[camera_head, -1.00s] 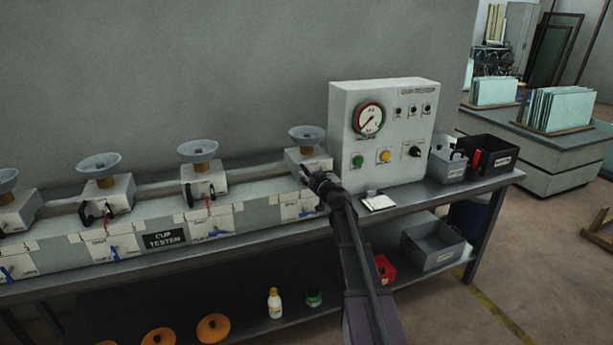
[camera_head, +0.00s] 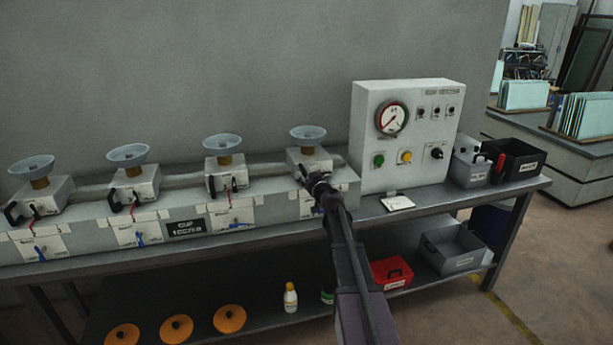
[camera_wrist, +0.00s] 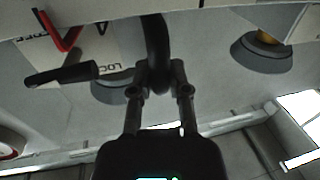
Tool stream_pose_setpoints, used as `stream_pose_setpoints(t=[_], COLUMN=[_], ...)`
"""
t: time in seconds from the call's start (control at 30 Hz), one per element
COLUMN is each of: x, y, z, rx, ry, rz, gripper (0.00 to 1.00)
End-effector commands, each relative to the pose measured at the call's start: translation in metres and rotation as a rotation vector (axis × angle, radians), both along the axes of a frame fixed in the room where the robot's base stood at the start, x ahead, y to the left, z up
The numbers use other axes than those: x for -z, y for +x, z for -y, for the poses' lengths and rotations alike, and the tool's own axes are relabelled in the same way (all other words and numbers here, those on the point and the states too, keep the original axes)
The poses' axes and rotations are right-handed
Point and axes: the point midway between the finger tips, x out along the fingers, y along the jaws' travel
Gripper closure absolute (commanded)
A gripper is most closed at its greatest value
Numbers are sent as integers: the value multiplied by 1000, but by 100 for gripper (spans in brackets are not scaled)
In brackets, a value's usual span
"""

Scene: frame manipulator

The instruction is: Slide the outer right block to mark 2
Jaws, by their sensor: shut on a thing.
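The outer right block (camera_head: 307,160) is a white block on the long grey rail, topped by a brown stem and a pale cup (camera_head: 308,134). My gripper (camera_head: 318,188) reaches its front face. In the wrist view my gripper (camera_wrist: 158,88) is shut on a curved black handle (camera_wrist: 154,45). A black lever (camera_wrist: 62,76) and a red part (camera_wrist: 62,30) sit beside it, near print reading "LOCK". White label plates line the rail's front, including one (camera_head: 235,219) left of my gripper. Mark numbers are too small to read, and my arm hides part of the rail below the block.
Several more cup blocks stand left along the rail, the nearest (camera_head: 226,170) with a clear gap between. A control box with a gauge (camera_head: 405,135) stands just right of the rail. Bins (camera_head: 470,165) stand at the bench's right end. A shelf below holds bottles and orange discs.

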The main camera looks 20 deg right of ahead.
Motion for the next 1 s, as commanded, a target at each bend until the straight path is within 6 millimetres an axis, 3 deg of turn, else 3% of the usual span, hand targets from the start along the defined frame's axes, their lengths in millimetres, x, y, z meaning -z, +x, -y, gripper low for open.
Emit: stream_pose_setpoints(t=[0.23,0.27,0.37,0.77,1.0], x=[-2,-2,-2,-1,-1], y=[3,3,2,-2,-15], z=[9,11,14,16,17], rx=[9,11,14,18,19], ry=[4,4,4,2,1], rz=[3,3,3,1,1], gripper=[100,74,45,43,43])
